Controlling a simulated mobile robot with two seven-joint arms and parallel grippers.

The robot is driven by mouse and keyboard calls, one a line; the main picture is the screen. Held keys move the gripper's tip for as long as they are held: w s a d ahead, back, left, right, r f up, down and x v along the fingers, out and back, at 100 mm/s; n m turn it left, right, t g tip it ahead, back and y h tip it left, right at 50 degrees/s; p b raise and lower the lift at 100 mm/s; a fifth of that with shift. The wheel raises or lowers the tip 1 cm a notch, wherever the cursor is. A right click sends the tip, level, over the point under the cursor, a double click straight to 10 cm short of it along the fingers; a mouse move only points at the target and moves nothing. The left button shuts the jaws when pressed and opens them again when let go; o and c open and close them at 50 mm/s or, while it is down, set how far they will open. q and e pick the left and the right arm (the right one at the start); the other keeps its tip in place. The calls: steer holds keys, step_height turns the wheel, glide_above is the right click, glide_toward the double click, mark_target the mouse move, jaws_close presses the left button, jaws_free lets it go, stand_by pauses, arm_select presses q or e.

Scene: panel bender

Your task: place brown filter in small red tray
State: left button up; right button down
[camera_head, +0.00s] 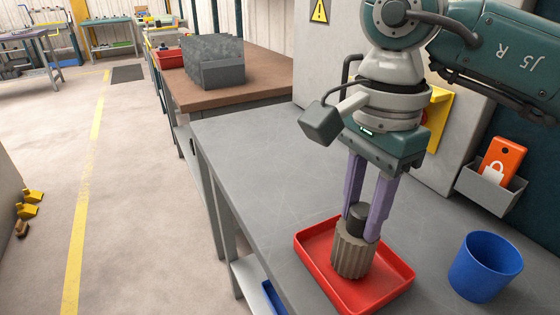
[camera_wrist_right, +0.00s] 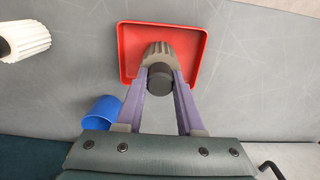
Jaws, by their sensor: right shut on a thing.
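The brown filter (camera_head: 352,254) is a ribbed cylinder with a black cap. It is upright within the walls of the small red tray (camera_head: 390,284) on the grey table; I cannot tell whether its base touches the tray floor. My right gripper (camera_head: 361,224) points down from above and is shut on the filter near its cap, one purple finger on each side. In the right wrist view the filter (camera_wrist_right: 157,51) shows between the fingers (camera_wrist_right: 160,77), over the red tray (camera_wrist_right: 196,42). My left gripper is not in view.
A blue cup (camera_head: 484,268) stands right of the tray. A grey wall holder with an orange padlock-marked box (camera_head: 503,158) is behind it. A white ribbed object (camera_wrist_right: 25,40) lies at the left in the wrist view. The grey table (camera_head: 250,150) is clear left of the tray.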

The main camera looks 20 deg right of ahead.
steer(key=shift+f, duration=0.3)
